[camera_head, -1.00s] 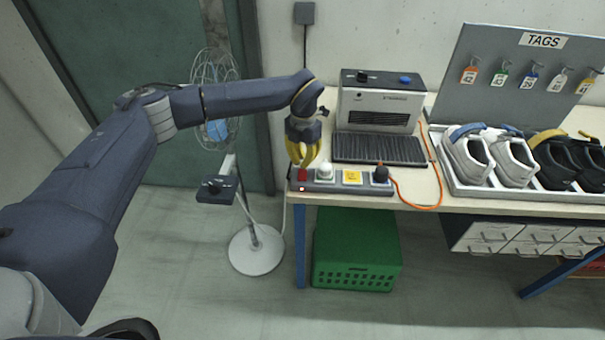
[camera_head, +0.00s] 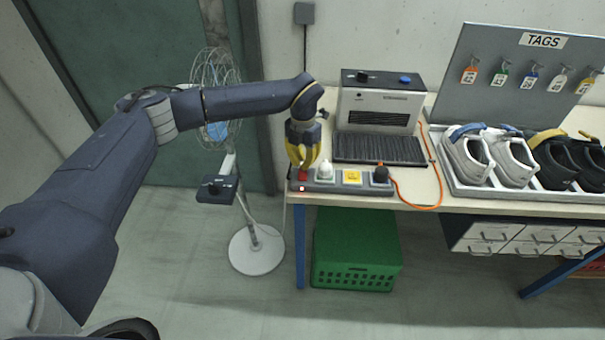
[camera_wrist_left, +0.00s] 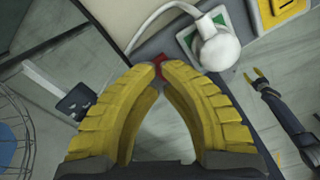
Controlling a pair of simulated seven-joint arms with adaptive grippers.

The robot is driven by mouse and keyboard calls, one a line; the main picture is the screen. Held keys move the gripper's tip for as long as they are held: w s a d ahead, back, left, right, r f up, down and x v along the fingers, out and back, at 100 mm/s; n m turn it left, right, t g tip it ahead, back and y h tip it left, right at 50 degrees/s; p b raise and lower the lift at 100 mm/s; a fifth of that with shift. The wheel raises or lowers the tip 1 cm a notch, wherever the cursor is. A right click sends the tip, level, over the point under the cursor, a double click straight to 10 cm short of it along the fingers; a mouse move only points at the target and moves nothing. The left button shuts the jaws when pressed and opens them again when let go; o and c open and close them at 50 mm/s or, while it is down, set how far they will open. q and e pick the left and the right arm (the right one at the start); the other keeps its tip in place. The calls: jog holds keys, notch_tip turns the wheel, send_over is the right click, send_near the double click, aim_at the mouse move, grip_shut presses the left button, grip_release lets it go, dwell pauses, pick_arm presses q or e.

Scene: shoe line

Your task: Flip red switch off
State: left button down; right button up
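The power strip (camera_head: 325,188) lies along the near left edge of the table. Its red switch (camera_head: 303,175) is at the left end, and a small red light (camera_head: 302,188) shows in front of it. My left gripper (camera_head: 303,168) points down at the switch, fingertips at or just above it; contact is unclear. In the left wrist view the yellow fingers (camera_wrist_left: 159,69) arch together at the tips, with the red switch (camera_wrist_left: 158,62) partly hidden behind them. The switch's tilt cannot be told. My right gripper (camera_wrist_left: 254,76) shows small at the right of that view, fingers apart and empty.
A grey machine (camera_head: 380,105) stands behind. A fan (camera_head: 215,130) is left of the table; a shoe tray (camera_head: 520,195) is right.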

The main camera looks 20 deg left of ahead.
aim_at(303, 172)
pick_arm(q)
jog(key=shift+f, duration=1.8)
dwell(1.1)
jog(key=shift+r, duration=3.55)
